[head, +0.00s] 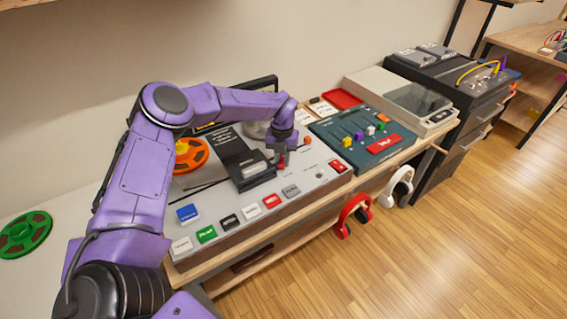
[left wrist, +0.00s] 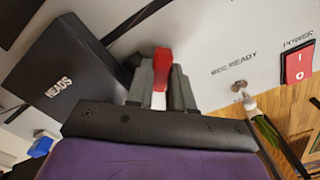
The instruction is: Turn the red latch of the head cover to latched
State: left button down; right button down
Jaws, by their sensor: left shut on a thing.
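The red latch (left wrist: 162,66) shows in the left wrist view as a small upright red piece between my finger tips. It sits beside the black head cover (left wrist: 68,72), which is marked HEADS. In the head view the head cover (head: 246,160) stands on the grey tape machine panel. My left gripper (head: 282,158) reaches down at the cover's right side, and the wrist view shows its fingers (left wrist: 161,84) closed around the latch. The latch's lower part is hidden by the fingers. My right gripper is not in view.
A red POWER switch (left wrist: 299,65) is right of the latch. Coloured buttons, such as a blue one (head: 188,212), line the panel's front. A fader console (head: 362,138) stands to the right.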

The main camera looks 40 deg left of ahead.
pick_arm(q)
jog(key=m, duration=0.3)
jog(key=m+b, duration=0.1)
jog(key=shift+s+a+f+m, duration=0.15)
jog(key=shift+a+m, duration=0.1)
jog(key=shift+m, duration=0.05)
jog(key=shift+a+m, duration=0.2)
jog(key=shift+m, duration=2.3)
jog(key=c, duration=1)
grip_release()
notch_tip(320, 180, up, 10)
jog(key=b, duration=0.2)
jog(key=shift+r, duration=0.25)
